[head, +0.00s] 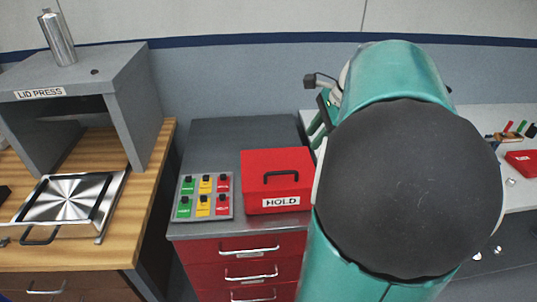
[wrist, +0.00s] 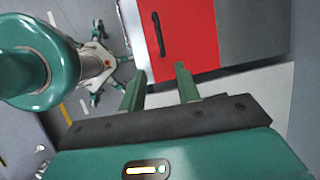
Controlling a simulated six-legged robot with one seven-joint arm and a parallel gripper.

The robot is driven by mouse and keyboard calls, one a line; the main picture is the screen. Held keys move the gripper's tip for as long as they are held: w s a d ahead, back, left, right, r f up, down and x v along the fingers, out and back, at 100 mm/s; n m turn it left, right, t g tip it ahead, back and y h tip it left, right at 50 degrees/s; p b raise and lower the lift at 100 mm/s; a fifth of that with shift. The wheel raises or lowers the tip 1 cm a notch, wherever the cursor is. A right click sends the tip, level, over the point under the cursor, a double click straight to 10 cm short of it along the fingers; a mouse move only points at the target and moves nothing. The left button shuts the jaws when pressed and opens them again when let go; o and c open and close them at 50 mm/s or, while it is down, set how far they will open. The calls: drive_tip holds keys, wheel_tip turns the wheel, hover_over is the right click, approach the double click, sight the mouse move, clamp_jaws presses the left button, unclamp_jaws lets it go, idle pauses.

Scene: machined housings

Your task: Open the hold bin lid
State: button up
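The hold bin (head: 275,180) is a red box with a white HOLD label on its front. It stands on the grey top of a drawer cabinet, and its lid (head: 285,163) is shut, with a black handle (head: 281,176) on top. My teal arm fills the right of the head view and hides the space right of the bin. My gripper (wrist: 158,70) is open in the wrist view, its two green fingers apart with nothing between them. Beyond the fingertips is a red surface with a dark handle (wrist: 158,33). I cannot tell for sure whether it is the bin.
A button panel (head: 204,196) lies left of the bin. The red drawer cabinet (head: 203,249) has silver handles. A grey lid press (head: 115,75) stands on a wooden bench at left, with a metal plate (head: 68,203) before it. A white bench (head: 516,195) is at right.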

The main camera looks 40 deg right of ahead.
sight(290, 172)
drive_tip(key=x, duration=1.3)
drive_tip(key=shift+w+f, duration=0.2)
drive_tip(key=shift+f, duration=0.1)
clamp_jaws()
